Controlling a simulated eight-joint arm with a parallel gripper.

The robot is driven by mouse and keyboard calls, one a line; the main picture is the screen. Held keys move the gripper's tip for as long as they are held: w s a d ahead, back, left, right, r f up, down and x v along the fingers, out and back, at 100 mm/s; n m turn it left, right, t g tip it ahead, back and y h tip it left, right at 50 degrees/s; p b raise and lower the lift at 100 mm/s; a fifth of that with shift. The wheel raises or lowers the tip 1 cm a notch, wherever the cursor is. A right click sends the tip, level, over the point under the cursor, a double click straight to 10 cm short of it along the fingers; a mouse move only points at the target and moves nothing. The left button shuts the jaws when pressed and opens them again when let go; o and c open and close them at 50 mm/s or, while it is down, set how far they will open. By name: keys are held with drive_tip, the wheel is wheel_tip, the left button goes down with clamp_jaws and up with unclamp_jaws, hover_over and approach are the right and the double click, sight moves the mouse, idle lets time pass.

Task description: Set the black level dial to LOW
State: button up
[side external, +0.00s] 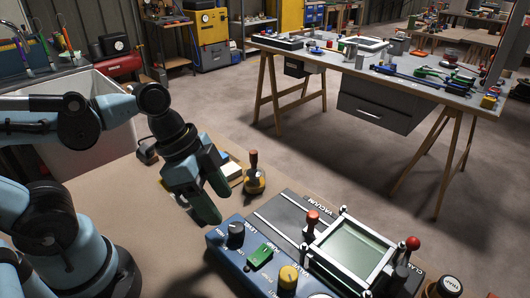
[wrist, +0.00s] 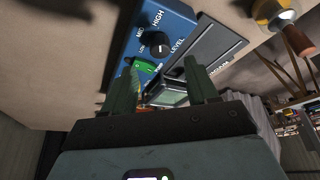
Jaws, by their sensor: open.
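The black level dial (side external: 236,232) stands on the left end of the blue control panel (side external: 226,263). In the wrist view the dial (wrist: 159,45) is beside the printed words HIGH, MED, LOW and LEVEL. A small pale mark shows on the dial, but I cannot tell surely which word it points to. My gripper (side external: 216,202) is open and empty, above and to the left of the dial, apart from it. In the wrist view the two green fingers of my gripper (wrist: 160,70) point toward the panel, with the dial beyond their tips.
A green switch (side external: 260,254) and a yellow knob (side external: 289,278) sit near the dial. A clamping frame (side external: 345,224) with red-balled levers (side external: 312,218) stands to the right. A wooden-handled tool (side external: 254,180) stands behind the panel. Bare bench lies left of the panel.

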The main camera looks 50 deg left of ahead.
sight(235, 227)
drive_tip(key=shift+x, duration=3.5)
drive_tip(key=shift+c, duration=0.3)
drive_tip(key=c, duration=1)
